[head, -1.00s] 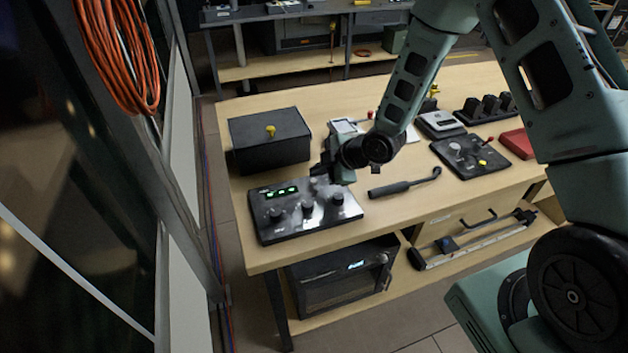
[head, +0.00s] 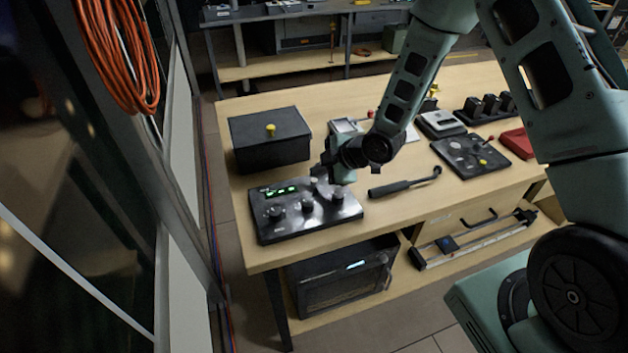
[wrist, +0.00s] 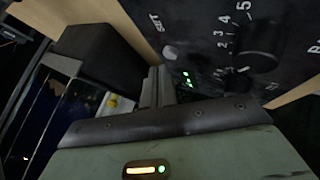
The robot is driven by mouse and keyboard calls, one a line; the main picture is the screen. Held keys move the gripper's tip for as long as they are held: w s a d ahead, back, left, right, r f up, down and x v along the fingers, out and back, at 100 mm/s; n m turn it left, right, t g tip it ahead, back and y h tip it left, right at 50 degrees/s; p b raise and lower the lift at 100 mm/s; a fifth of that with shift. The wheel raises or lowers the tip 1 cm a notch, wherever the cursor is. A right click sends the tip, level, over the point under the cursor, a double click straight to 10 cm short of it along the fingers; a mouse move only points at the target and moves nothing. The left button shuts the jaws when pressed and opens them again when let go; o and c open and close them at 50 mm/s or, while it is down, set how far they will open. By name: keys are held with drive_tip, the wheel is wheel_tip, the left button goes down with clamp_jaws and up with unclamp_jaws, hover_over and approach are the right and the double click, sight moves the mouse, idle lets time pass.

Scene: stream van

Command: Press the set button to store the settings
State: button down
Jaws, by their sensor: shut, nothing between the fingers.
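The black control panel (head: 262,232) lies at the near left end of the wooden table, with a lit green display (head: 281,191) and three dark knobs. The set button (wrist: 170,52) is a small pale round cap beside the word SET in the wrist view. It also shows near the panel's back edge in the head view (head: 314,183). My gripper (head: 320,172) is shut and empty, just over the panel's back edge by the button. In the wrist view its fingertips (wrist: 158,72) appear close beside the button; I cannot tell whether they touch it.
A black box with a yellow knob (head: 268,145) stands behind the panel. A dark-handled tool (head: 402,187) lies to the right. Another black panel (head: 470,156) and a red case (head: 518,143) are farther right. A window wall (head: 90,220) runs along the left.

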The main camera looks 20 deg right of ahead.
drive_tip(key=shift+f, duration=0.3)
drive_tip(key=shift+f+b, duration=0.45)
drive_tip(key=shift+b, duration=0.2)
idle(0.4)
drive_tip(key=shift+r, duration=0.1)
drive_tip(key=shift+r+p, duration=0.55)
drive_tip(key=shift+r, duration=0.25)
wheel_tip(320, 180, up, 5)
drive_tip(key=p, duration=0.3)
idle(0.4)
idle(0.6)
